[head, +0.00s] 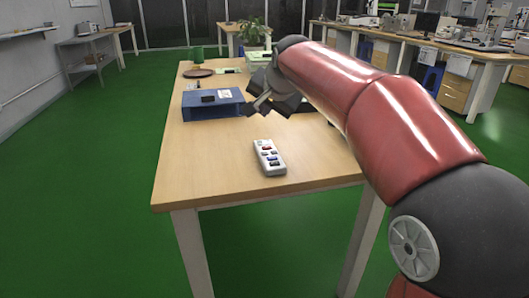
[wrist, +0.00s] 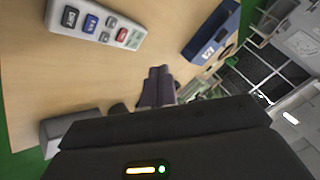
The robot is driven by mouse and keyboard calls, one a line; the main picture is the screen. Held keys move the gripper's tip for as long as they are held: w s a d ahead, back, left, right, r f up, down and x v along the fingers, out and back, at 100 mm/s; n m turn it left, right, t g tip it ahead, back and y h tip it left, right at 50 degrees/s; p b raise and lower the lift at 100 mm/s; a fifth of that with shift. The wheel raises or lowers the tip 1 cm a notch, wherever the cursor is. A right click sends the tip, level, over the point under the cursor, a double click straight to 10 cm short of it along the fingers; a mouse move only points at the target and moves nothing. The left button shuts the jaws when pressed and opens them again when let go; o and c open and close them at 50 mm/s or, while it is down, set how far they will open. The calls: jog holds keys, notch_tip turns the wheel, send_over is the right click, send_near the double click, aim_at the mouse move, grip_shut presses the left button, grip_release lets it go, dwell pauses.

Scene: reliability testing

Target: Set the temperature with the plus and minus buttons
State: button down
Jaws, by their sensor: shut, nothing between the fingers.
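A white remote-like control (head: 269,158) with several coloured buttons lies on the near part of the wooden table. It also shows at the upper left of the wrist view (wrist: 98,24), with dark, blue, red and grey buttons. The button markings are too small to read surely. My gripper (head: 254,108) is above the table, beyond the control in the head view and apart from it. In the wrist view its fingers (wrist: 158,84) are together, with nothing between them.
The table's near left corner is bare.

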aim_at(265, 156)
jog(key=shift+f, duration=0.1)
jog(key=shift+f+b, duration=2)
jog(key=shift+f, duration=2.35)
jog(key=shift+f, duration=0.1)
jog(key=shift+f+b, duration=0.3)
jog(key=shift+f, duration=0.3)
jog(key=shift+r, duration=0.1)
jog(key=shift+r+p, duration=0.4)
jog(key=shift+r, duration=0.25)
jog(key=shift+r, duration=0.1)
